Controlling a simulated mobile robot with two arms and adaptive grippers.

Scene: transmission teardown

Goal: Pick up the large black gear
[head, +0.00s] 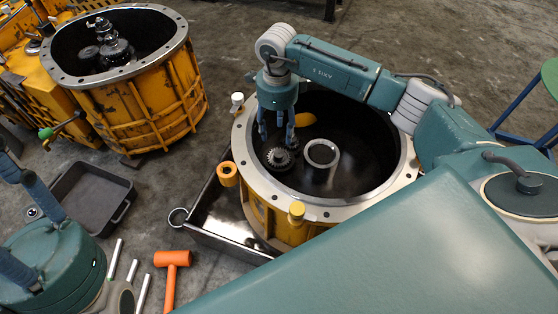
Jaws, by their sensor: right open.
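A dark toothed gear (279,158) lies inside the round orange housing (243,130) at the centre, left of a pale ring-shaped boss. My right gripper (276,138) points down into this housing. Its blue fingers are apart and empty, just above and behind the gear in the picture; I cannot tell the exact height gap. Other dark gears (116,50) are stacked on a shaft in the second orange housing (185,90) at the upper left. My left gripper (20,215) is at the left edge, its fingertips partly cut off.
A metal tray (222,232) lies under the central housing. A black bin (92,190), an orange mallet (172,275) and several pale rods (130,270) are on the floor at the left. Floor behind the housings is clear.

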